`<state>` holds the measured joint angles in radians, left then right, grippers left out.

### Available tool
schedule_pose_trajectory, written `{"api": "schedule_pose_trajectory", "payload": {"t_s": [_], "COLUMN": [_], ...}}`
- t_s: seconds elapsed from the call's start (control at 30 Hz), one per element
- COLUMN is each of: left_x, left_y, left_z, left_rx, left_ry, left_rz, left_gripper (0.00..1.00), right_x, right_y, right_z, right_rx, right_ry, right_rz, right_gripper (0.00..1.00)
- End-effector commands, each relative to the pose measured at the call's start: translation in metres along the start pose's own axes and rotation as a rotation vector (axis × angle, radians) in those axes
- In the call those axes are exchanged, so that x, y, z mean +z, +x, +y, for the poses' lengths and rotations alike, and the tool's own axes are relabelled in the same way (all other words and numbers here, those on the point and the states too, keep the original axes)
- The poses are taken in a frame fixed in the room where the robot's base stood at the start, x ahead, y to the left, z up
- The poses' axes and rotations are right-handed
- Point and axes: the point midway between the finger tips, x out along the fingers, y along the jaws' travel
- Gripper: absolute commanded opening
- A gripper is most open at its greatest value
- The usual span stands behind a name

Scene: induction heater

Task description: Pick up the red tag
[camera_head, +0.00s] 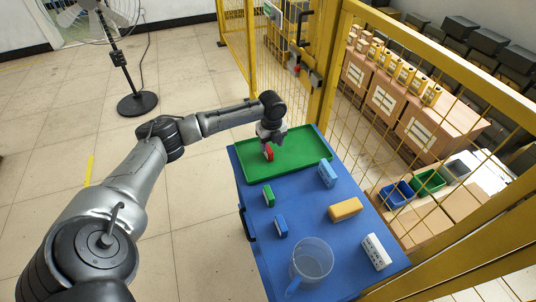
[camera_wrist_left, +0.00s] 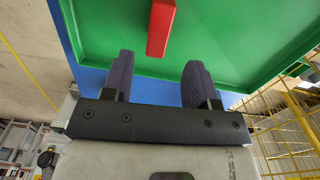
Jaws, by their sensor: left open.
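The red tag (camera_head: 269,154) is in the green tray (camera_head: 310,147), near its left part. It also shows in the left wrist view (camera_wrist_left: 161,28) as a red block against the green tray floor. My left gripper (camera_head: 271,141) is over the tray, just at the tag, and partly hides it in the head view. In the left wrist view its two dark fingers (camera_wrist_left: 159,68) are spread apart and empty. The tag lies beyond the fingertips, in line with the gap between them. My right gripper is in neither view.
The blue table (camera_head: 305,205) bears a green block (camera_head: 268,195), a small blue block (camera_head: 281,227), a light blue box (camera_head: 327,173), a yellow box (camera_head: 345,209), a white box (camera_head: 376,251) and a clear jug (camera_head: 312,260). A yellow mesh fence (camera_head: 400,130) runs along the table's right side.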

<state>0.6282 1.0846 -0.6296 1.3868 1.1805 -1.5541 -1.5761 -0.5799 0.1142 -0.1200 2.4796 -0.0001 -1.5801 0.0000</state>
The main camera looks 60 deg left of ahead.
Motion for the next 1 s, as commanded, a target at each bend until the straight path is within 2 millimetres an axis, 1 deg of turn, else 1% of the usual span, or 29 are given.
{"api": "schedule_pose_trajectory", "payload": {"t_s": [0.03, 0.1, 0.37, 0.47, 0.73, 0.83, 1.0], "left_x": [0.000, 0.000, 0.000, 0.000, -0.001, -0.001, 0.000], "left_y": [0.007, 0.011, 0.019, 0.029, 0.063, 0.067, 0.067], "left_z": [0.000, 0.001, 0.001, 0.002, 0.005, 0.005, 0.005], "left_rx": [0.001, 0.002, 0.001, 0.002, 0.002, 0.000, 0.000], "left_ry": [0.000, 0.000, -0.001, -0.001, -0.001, -0.001, -0.001], "left_rz": [0.000, -0.001, -0.001, -0.001, -0.001, -0.001, -0.002], "left_gripper": [0.53, 0.53, 0.53, 0.53, 0.53, 0.53, 0.53], "right_x": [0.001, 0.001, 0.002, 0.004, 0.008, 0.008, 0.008], "right_y": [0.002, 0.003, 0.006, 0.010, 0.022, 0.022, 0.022], "right_z": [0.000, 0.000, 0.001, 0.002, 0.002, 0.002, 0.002], "right_rx": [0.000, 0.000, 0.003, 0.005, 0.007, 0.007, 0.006], "right_ry": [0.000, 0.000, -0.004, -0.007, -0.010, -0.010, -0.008], "right_rz": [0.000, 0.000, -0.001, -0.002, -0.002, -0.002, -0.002], "right_gripper": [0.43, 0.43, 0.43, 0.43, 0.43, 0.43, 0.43]}}
